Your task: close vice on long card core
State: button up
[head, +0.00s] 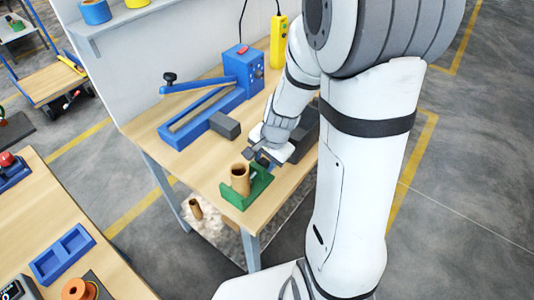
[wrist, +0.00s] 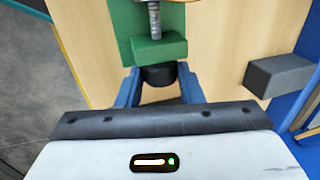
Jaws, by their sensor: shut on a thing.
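The green vice (head: 261,184) sits at the front corner of the wooden bench; it also shows in the wrist view (wrist: 123,22). A brown card core (head: 240,179) stands upright in it. In the wrist view the vice's grey screw (wrist: 155,20) passes into a green block (wrist: 158,48), with a black knob (wrist: 159,75) on the near side. My gripper (head: 262,158) is at the vice's screw end. Its blue fingers (wrist: 159,84) are shut on the black knob, one on each side. Whether the vice jaw touches the core cannot be told.
A blue machine (head: 240,68) with a long arm stands behind on the bench. A grey block (head: 224,125) lies beside it and shows at right in the wrist view (wrist: 279,75). Another brown core (head: 196,209) is below the bench top. A second table (head: 50,220) is at left.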

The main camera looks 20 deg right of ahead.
jog(key=shift+w+a+r+g+h+p, duration=0.1)
jog(key=shift+r+g+h+p, duration=0.3)
jog(key=shift+p, duration=2.45)
jog(key=shift+w+a+r+g+h+p, duration=0.1)
jog(key=shift+g+h+p, duration=0.35)
jog(key=shift+p, duration=2.35)
jog(key=shift+f+g+p, duration=0.1)
jog(key=shift+g+p, duration=0.15)
jog(key=shift+p, duration=0.4)
jog(key=shift+w+f+p, duration=0.1)
jog(key=shift+p, duration=0.25)
jog(key=shift+f, duration=0.25)
jog(key=shift+w+a+f+g+h, duration=0.2)
jog(key=shift+g+h, duration=0.25)
jog(key=shift+g, duration=0.25)
jog(key=shift+w+g+h+b, duration=0.1)
jog(key=shift+g+h+b, duration=0.2)
jog(key=shift+g+b, duration=0.1)
jog(key=shift+r+g+h, duration=0.1)
jog(key=shift+g+h, duration=0.3)
jog(key=shift+g, duration=0.1)
